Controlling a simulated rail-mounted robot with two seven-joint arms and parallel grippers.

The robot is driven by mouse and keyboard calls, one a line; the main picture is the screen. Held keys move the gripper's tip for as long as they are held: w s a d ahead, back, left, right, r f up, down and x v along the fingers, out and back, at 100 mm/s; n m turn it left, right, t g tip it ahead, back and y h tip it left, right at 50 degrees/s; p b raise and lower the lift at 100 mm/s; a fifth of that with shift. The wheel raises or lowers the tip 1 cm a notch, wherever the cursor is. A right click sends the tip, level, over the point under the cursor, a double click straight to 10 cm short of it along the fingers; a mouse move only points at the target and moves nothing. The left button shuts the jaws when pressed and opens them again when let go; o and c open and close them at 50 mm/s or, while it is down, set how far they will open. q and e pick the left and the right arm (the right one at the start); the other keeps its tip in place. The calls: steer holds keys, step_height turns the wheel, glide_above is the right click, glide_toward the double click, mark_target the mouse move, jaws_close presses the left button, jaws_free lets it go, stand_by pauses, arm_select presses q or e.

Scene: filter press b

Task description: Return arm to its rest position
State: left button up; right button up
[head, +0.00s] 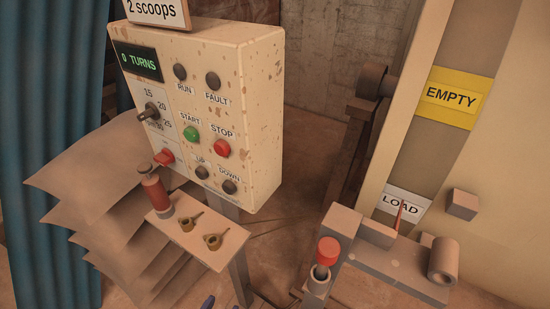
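Neither of my grippers shows in the head view, and no part of either arm can be made out for sure. Whether the grippers are open or shut is hidden. The task names no other object.
A control box (250,120) on a post carries a green START button (191,133) and a red STOP button (222,148). Below, a small shelf (215,255) holds a red cylinder (155,188) and two brass pieces. A red-topped lever (328,250) stands right, near the LOAD label (408,205).

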arm_select(q)
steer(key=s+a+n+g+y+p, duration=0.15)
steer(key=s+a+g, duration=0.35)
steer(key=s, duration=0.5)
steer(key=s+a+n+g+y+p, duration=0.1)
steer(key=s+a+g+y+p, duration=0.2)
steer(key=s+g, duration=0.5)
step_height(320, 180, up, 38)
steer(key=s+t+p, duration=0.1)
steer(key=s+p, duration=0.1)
steer(key=p, duration=3.6)
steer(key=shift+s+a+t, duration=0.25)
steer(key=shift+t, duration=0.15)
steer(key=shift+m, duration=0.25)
